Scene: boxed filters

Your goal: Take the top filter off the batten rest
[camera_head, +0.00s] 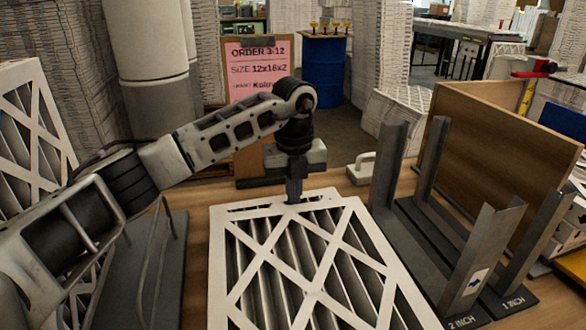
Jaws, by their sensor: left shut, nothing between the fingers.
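The top filter (290,262) has a white lattice frame over grey pleats. It lies flat at the front centre, its near end cut off by the picture's bottom edge. A white edge along its right side may belong to another filter beneath; I cannot tell. The batten rest cannot be made out under the filter. My left gripper (294,192) points down at the filter's far edge. It is shut, with nothing visible between its fingers. I cannot tell whether the fingertips touch the frame. My right gripper is not in view.
Grey metal uprights marked 2 INCH and 1 INCH (486,308) stand right of the filter, before a wooden panel (500,155). A pink order sheet (258,68) stands behind my arm. A dark wire rack (160,265) and a leaning filter (30,130) are at the left.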

